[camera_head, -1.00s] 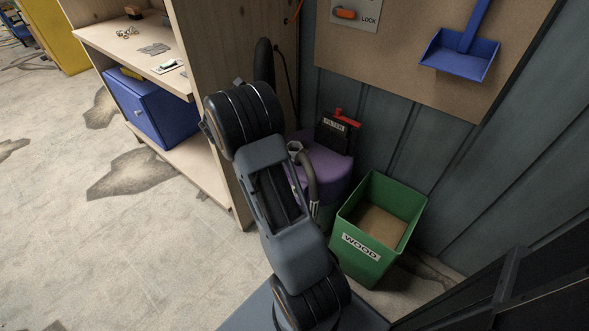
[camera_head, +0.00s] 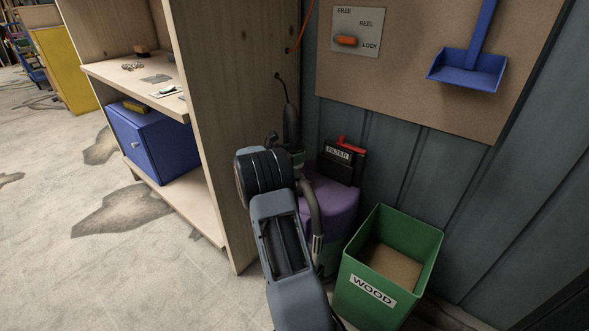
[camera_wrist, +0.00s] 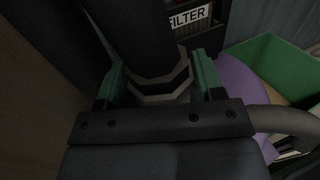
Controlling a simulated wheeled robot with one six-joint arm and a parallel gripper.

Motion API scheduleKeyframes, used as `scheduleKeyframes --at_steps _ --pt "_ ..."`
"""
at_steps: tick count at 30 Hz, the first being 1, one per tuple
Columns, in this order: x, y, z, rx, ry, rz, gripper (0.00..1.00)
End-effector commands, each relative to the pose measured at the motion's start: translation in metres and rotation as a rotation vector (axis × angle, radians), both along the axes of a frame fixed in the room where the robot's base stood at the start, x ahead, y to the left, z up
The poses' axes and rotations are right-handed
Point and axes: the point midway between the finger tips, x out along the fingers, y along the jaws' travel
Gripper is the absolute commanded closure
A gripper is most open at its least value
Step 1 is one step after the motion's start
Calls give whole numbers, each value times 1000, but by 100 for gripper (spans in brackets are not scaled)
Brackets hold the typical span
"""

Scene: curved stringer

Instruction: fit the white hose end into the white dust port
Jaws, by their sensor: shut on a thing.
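My gripper (camera_wrist: 160,84) shows in the wrist view with its green fingers closed on either side of a pale, angular collar (camera_wrist: 152,86), which I take as the hose end. A thick black tube (camera_wrist: 138,35) rises from this collar. In the head view the black tube (camera_head: 292,125) stands upright behind my wrist, and a little green of my gripper (camera_head: 298,158) shows at its foot. The white dust port is not clearly visible; my gripper and arm cover that spot. I cannot tell whether the collar touches or sits in the port.
A purple drum (camera_head: 332,205) with a black FILTER box (camera_head: 338,163) and a grey bent pipe (camera_head: 314,210) is close to my gripper. A green WOOD bin (camera_head: 375,285) stands to the right. A wooden shelf unit (camera_head: 225,100) is close on the left.

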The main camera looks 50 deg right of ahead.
Motion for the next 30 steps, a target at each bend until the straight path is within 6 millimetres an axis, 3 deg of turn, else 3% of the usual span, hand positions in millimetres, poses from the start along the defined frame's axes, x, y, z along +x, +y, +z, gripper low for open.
scheduleKeyframes --at_steps 9,17,18,25,30 --pt "0 0 -43 1 3 1 67" --pt "0 0 -46 -1 -1 1 66" --pt "0 0 -47 0 0 1 36" --pt "0 0 -47 0 0 1 14" --pt "0 0 -47 0 0 1 13"
